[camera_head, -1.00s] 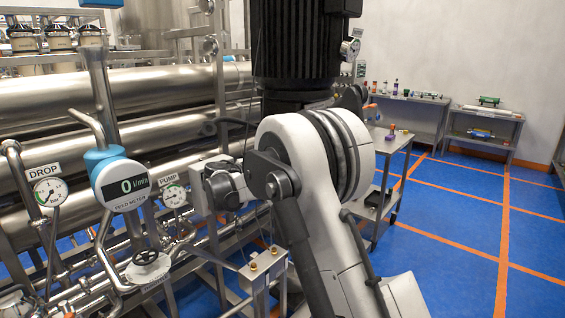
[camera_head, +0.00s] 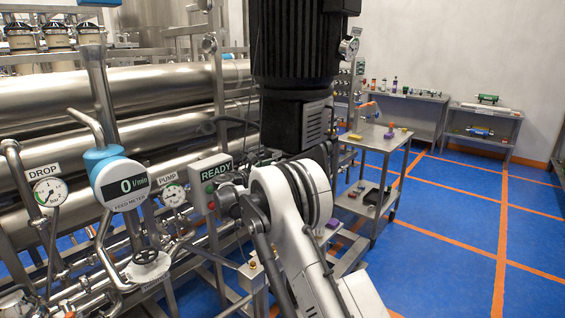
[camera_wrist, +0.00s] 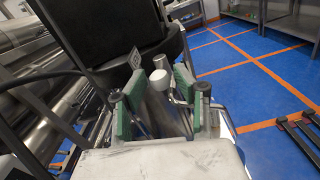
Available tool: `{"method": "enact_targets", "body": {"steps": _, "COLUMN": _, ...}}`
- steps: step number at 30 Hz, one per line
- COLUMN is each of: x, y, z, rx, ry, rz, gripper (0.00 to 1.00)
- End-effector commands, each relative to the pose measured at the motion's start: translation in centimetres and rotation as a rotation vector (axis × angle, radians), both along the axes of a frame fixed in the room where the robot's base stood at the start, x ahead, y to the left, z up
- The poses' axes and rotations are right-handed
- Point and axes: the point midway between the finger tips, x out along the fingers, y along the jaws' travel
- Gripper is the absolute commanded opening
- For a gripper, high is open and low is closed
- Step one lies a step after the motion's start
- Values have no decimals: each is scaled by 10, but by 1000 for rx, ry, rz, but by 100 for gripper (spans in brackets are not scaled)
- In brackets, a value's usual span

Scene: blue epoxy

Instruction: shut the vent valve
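In the wrist view my gripper (camera_wrist: 160,92) is open, with green pads on both fingers. A round white cap on a grey stem (camera_wrist: 159,78) shows between the fingers, beyond the wrist. I cannot tell whether it belongs to the vent valve, and I see no contact with it. In the head view my gripper cannot be made out behind my arm. No label reading vent is legible.
Steel pipes, a feed meter (camera_head: 122,186), a DROP gauge (camera_head: 48,191), a PUMP gauge (camera_head: 173,195) and a READY panel (camera_head: 211,180) crowd the left. A steel trolley (camera_head: 378,140) stands right of my arm. The blue floor (camera_head: 450,240) is clear at the right.

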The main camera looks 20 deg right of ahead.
Motion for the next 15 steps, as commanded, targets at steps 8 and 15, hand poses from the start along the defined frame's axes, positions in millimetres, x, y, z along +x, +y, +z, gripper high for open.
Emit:
{"method": "enact_targets", "body": {"steps": 8, "x": 25, "y": -38, "z": 0, "rx": 0, "ry": 0, "rz": -2, "gripper": 29}}
{"method": "enact_targets", "body": {"steps": 15, "x": 34, "y": -51, "z": 0, "rx": 1, "ry": -1, "rz": 0, "gripper": 29}}
